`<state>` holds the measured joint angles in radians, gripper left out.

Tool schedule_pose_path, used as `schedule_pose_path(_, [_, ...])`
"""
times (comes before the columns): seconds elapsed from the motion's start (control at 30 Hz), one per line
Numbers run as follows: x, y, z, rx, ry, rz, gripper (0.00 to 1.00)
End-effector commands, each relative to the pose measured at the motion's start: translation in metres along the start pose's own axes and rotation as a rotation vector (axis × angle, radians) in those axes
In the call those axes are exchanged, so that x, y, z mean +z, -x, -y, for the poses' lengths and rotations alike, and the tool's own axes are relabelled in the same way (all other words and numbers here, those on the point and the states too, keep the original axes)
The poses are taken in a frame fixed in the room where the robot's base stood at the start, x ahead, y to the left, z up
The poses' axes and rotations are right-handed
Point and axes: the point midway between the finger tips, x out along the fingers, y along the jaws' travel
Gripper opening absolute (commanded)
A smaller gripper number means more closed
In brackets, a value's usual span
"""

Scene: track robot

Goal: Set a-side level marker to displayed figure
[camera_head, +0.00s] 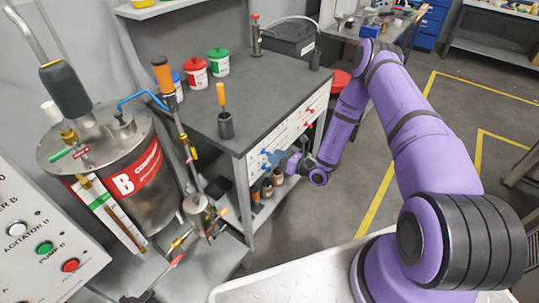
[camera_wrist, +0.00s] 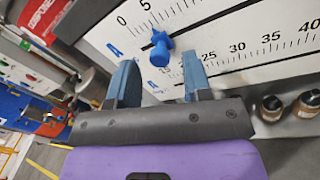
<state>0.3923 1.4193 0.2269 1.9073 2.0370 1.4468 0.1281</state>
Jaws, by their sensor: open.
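A white scale panel (camera_head: 290,132) is on the front of the grey bench. In the wrist view the panel (camera_wrist: 228,28) carries tick marks and black numbers, with a blue letter A at the left. A blue knob-shaped marker (camera_wrist: 160,46) sits on it just below the upper scale, near its low end around 0 to 5; its exact reading is unclear. My gripper (camera_wrist: 160,78) is open, its two blue fingers pointing at the panel, apart from and below the marker. It also shows in front of the panel in the head view (camera_head: 272,158). No displayed figure is legible.
A red marker (camera_head: 308,112) is further right on the panel. Bottles (camera_head: 267,188) stand on the shelf below. A steel tank (camera_head: 100,150) labelled B and a button panel (camera_head: 40,235) are at left. Pots and an orange-handled tool (camera_head: 223,110) stand on the benchtop.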

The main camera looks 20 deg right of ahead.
Motion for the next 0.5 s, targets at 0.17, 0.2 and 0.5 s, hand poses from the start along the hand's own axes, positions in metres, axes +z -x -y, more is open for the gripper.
schedule_pose_path(0.17, [0.000, -0.021, 0.000, 0.002, 0.002, 0.000, 0.45])
schedule_pose_path(0.2, [0.000, -0.024, 0.000, 0.002, 0.001, 0.000, 0.45])
schedule_pose_path(0.5, [0.000, -0.029, 0.000, 0.000, 0.000, 0.001, 0.45])
